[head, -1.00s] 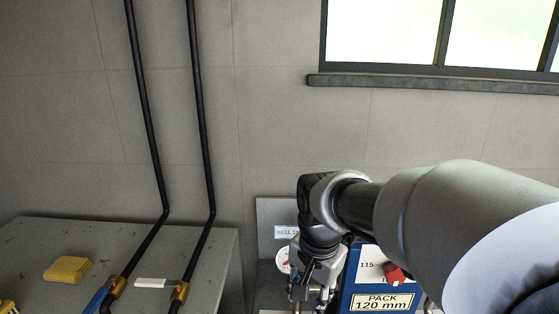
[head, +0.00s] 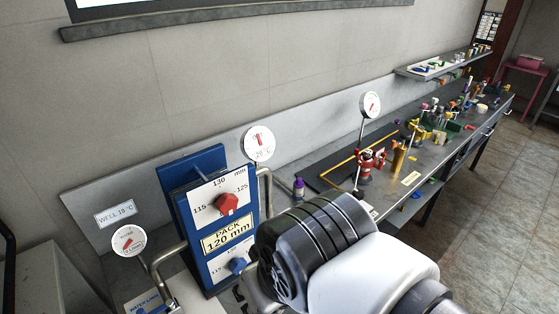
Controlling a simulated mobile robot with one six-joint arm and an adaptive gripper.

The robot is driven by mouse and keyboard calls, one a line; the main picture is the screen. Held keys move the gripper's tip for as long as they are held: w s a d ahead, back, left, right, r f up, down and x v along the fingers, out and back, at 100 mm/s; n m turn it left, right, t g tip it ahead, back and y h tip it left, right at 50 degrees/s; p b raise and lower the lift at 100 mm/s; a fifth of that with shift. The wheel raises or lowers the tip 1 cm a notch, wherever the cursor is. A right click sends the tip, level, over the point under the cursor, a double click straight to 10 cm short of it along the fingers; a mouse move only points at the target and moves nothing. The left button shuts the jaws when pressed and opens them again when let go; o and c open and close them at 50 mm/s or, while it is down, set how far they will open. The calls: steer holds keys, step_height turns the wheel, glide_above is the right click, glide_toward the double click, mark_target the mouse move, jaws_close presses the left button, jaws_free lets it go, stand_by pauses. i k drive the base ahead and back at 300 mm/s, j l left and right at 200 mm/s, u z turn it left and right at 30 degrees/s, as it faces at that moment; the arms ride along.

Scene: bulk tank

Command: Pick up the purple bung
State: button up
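A small purple thing (head: 299,187) stands on the grey bench, just right of the blue pack unit and in front of the back panel. It may be the purple bung, but it is too small to be sure. Smaller purple spots show among the crowded items farther along the bench, too small to make out. My arm fills the bottom middle of the head view and lies in front of part of the bench. My gripper's fingers do not show; the arm's own links hide that area.
The blue pack unit (head: 189,202) with a red knob (head: 227,204) stands left of my arm. Dial gauges (head: 258,143) rise on stems beside it. A red fitting (head: 371,162) and yellow post (head: 398,158) stand farther right. A shelf (head: 445,64) holds small items. Tiled floor is clear at right.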

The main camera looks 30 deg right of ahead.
mark_target(298, 183)
steer(key=z, duration=1.05)
